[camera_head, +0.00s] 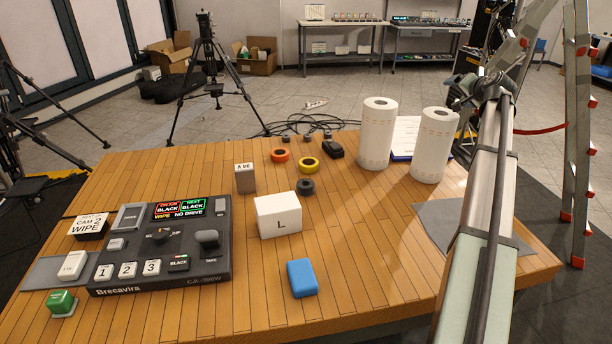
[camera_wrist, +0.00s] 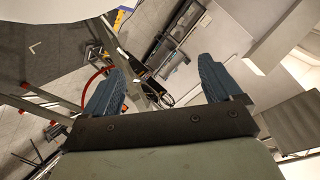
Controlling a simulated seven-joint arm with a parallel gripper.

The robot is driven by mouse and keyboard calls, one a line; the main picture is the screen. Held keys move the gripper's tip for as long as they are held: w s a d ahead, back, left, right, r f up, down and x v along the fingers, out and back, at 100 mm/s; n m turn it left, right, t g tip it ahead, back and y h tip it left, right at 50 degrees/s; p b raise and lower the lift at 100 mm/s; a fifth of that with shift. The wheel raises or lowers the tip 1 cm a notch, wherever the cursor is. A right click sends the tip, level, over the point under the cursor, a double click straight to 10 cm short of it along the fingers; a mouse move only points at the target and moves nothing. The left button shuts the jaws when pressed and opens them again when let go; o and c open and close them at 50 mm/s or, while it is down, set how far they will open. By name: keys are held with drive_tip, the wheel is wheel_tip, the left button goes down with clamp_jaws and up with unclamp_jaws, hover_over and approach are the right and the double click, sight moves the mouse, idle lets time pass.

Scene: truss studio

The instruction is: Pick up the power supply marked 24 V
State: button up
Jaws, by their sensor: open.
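My gripper (camera_wrist: 162,66) shows in the wrist view with its two blue fingers wide apart and nothing between them. It points at the room, away from the tabletop things. No marking that reads 24 V can be made out in either view. A small grey-brown box (camera_head: 245,180) with a white label on top stands behind the control panel in the head view; its label is too small to read surely. A small black block (camera_head: 333,149) lies further back, with no readable mark. I cannot tell which thing is the power supply.
On the wooden table (camera_head: 390,250) are a control panel (camera_head: 160,280), a white box marked L (camera_head: 279,215), a blue block (camera_head: 302,278), several tape rolls (camera_head: 309,164) and two tall white paper rolls (camera_head: 377,135). A ladder (camera_head: 580,150) stands at right.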

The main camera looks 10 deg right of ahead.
drive_tip(key=w+a+r+y, duration=0.1)
drive_tip(key=a, duration=0.6)
drive_tip(key=w+a+r+y, duration=0.1)
drive_tip(key=w+a+y, duration=0.1)
drive_tip(key=a, duration=0.6)
drive_tip(key=w+a+r+y, duration=0.2)
drive_tip(key=a, duration=0.5)
drive_tip(key=shift+w+a, duration=0.15)
drive_tip(key=shift+a, duration=0.2)
drive_tip(key=a+r+g+y, duration=0.2)
drive_tip(key=a+r+y, duration=0.1)
drive_tip(key=a, duration=1.3)
drive_tip(key=n+g+h, duration=0.6)
drive_tip(key=n+g, duration=0.1)
drive_tip(key=n, duration=0.4)
hover_over(245, 176)
drive_tip(key=s, duration=0.2)
wheel_tip(245, 176, down, 17)
drive_tip(key=shift+x, duration=6.35)
drive_tip(key=shift+w+r, duration=0.1)
drive_tip(key=shift+w, duration=0.05)
